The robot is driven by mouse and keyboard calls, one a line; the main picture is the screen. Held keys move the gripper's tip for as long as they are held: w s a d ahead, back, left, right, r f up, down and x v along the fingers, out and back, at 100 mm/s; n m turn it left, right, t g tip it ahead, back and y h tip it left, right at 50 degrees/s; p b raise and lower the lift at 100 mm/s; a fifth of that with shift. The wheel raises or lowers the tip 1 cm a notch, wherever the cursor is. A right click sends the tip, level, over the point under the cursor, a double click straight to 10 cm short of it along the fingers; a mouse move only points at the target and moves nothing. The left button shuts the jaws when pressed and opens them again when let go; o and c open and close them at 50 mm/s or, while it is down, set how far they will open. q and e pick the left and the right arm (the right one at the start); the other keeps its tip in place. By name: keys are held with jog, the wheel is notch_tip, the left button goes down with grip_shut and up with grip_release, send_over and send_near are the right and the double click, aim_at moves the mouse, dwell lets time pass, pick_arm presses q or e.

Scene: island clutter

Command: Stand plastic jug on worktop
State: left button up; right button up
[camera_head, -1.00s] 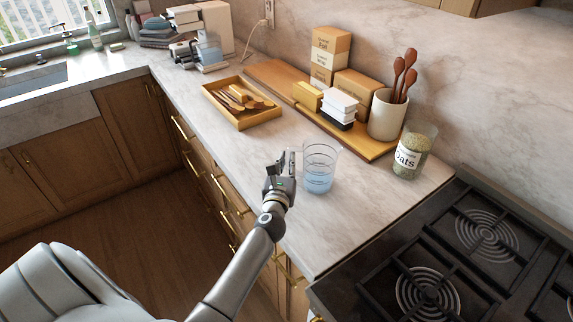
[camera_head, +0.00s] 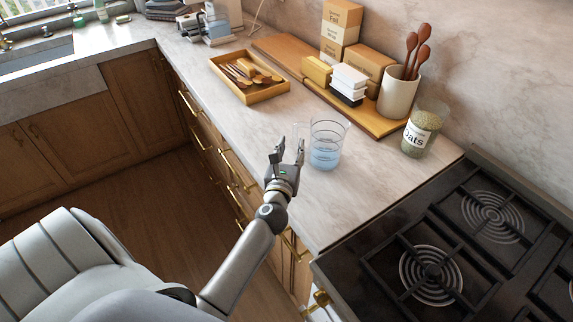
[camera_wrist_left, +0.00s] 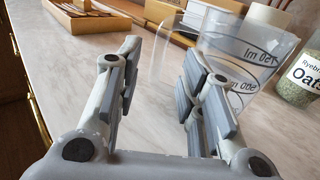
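The clear plastic jug (camera_head: 326,146), with a bluish lower part, stands upright on the pale marble worktop (camera_head: 365,188) near its front edge. My left gripper (camera_head: 289,148) is open beside the jug's left side, fingers pointing up toward its faint clear handle. In the left wrist view, the fingers (camera_wrist_left: 158,70) are well apart, and the jug (camera_wrist_left: 250,55) with its printed marks shows behind the right finger. The transparent handle shows beyond the gap; I cannot tell whether a finger touches it. My right gripper is not in view.
A wooden tray of utensils (camera_head: 283,88) lies behind. A board (camera_head: 377,128) holds boxes and a crock of spoons (camera_head: 398,95). An oats jar (camera_head: 420,136) stands right of the jug. The black hob (camera_head: 395,240) is at the front right. Bare worktop lies between.

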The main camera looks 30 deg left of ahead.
pick_arm(q)
jog(key=b+v, duration=0.1)
jog(key=v, duration=0.6)
jog(key=shift+s+d, duration=0.1)
jog(key=shift+s, duration=0.1)
jog(key=shift+r, duration=0.1)
